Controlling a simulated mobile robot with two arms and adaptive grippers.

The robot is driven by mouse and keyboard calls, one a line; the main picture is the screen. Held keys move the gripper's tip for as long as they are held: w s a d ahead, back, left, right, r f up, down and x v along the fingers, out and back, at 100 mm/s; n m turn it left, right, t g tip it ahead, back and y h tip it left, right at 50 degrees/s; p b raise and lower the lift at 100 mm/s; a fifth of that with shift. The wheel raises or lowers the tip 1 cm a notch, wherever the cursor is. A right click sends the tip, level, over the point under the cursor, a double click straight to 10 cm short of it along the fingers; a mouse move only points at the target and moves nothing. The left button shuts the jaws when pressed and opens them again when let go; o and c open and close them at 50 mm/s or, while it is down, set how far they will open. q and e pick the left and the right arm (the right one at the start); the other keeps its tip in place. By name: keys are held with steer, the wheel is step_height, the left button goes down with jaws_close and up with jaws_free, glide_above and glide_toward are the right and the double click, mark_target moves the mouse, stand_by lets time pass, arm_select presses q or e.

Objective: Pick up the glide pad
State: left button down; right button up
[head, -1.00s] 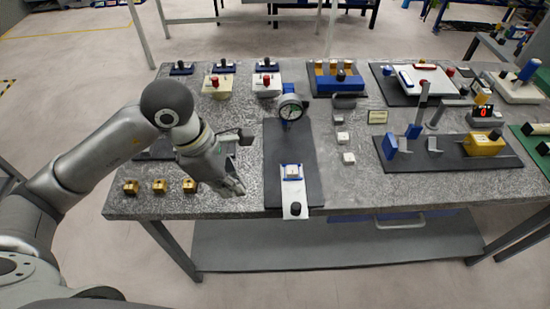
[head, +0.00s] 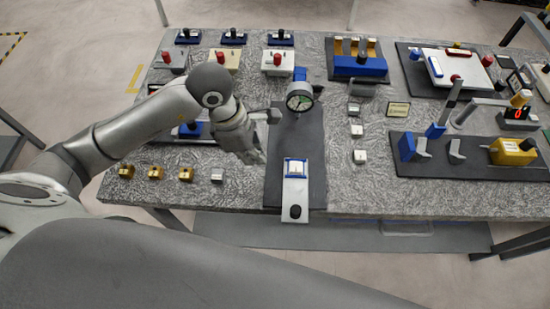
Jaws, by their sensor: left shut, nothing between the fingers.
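I cannot tell for sure which part is the glide pad. Candidates are a column of small pale blocks, at the back (head: 354,109), middle (head: 356,131) and front (head: 360,157), right of the dark mat. A grey block (head: 217,175) sits at the end of a row of brass blocks. A white slide with a blue-edged block (head: 296,169) lies on the mat under a dial gauge (head: 299,98). My left gripper (head: 259,157) is shut and empty, left of the slide over the mat's left edge. My right gripper is out of view.
The dark mat (head: 312,135) carries the gauge stand. Brass blocks (head: 155,173) line the front left edge. A blue fixture (head: 360,67) stands behind. A black board with a yellow box (head: 512,152) is at right. The front right speckled tabletop (head: 440,198) is clear.

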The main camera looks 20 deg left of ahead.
mark_target(290, 168)
arm_select(q)
steer(key=x, duration=0.4)
steer(key=shift+w+d+r+p, duration=0.1)
steer(key=shift+w+p, duration=0.05)
steer(key=shift+p, duration=0.25)
steer(key=d, duration=0.1)
steer(key=d+p, duration=0.1)
steer(key=shift+w+d+r, duration=0.25)
steer(key=shift+w+d, duration=0.1)
steer(key=shift+w, duration=0.05)
steer(key=shift+w+d+f+p, duration=0.1)
steer(key=shift+d+p, duration=0.2)
steer(key=shift+d, duration=0.1)
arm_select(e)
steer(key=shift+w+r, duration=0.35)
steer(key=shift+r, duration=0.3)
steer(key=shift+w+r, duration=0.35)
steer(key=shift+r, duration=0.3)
arm_select(q)
steer(key=shift+w+d+f+b, duration=0.1)
steer(key=shift+w+d+b, duration=0.1)
steer(key=shift+d+b, duration=0.25)
steer(key=shift+w+d+b, duration=0.2)
steer(key=shift+d, duration=0.4)
steer(key=shift+w+d, duration=0.1)
steer(key=shift+d, duration=0.35)
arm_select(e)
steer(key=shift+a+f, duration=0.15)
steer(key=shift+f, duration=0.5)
